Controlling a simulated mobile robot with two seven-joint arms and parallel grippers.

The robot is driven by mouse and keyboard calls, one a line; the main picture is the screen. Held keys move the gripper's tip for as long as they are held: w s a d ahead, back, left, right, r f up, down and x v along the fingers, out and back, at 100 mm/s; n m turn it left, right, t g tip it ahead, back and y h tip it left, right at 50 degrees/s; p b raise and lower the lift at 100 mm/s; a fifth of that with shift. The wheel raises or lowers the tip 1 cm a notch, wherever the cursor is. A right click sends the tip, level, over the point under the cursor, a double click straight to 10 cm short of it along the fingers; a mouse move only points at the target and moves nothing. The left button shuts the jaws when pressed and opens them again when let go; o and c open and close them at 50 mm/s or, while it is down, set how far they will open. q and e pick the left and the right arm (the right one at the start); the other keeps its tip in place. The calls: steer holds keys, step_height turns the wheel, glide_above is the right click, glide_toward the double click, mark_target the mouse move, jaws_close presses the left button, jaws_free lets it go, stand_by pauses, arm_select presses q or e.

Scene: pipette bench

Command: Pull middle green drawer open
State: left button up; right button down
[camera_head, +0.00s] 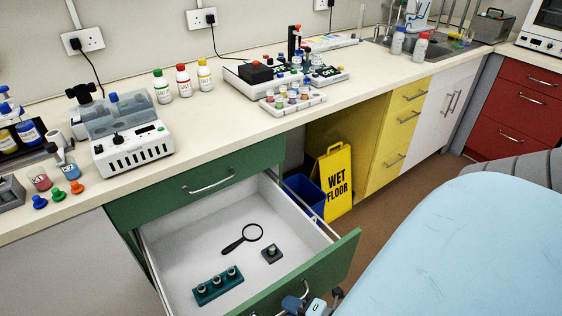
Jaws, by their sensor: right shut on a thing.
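The middle green drawer (335,262) is pulled well out below the closed top green drawer (160,200). Its white inside shows, holding a black magnifying glass (243,238), a small dark block (271,253) and a teal rack with vials (217,288). My right gripper (308,303) is at the outer side of the open drawer's front, at the bottom edge of the picture. It is shut on the drawer's handle (304,287), which is mostly hidden by the gripper and the frame edge. My left gripper is not in view.
A yellow wet floor sign (336,183) and a blue bin (303,193) stand just beyond the open drawer. The cream counter (210,120) above carries bottles and lab devices. Yellow drawers (396,135) and red drawers (510,110) are farther right.

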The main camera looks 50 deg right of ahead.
steer(key=shift+s+a, duration=0.1)
steer(key=shift+s, duration=0.6)
steer(key=c, duration=1.2)
jaws_free()
steer(key=p+v, duration=0.1)
steer(key=v, duration=1.2)
steer(key=shift+s, duration=0.35)
steer(key=shift+r, duration=0.15)
steer(key=shift+s, duration=0.1)
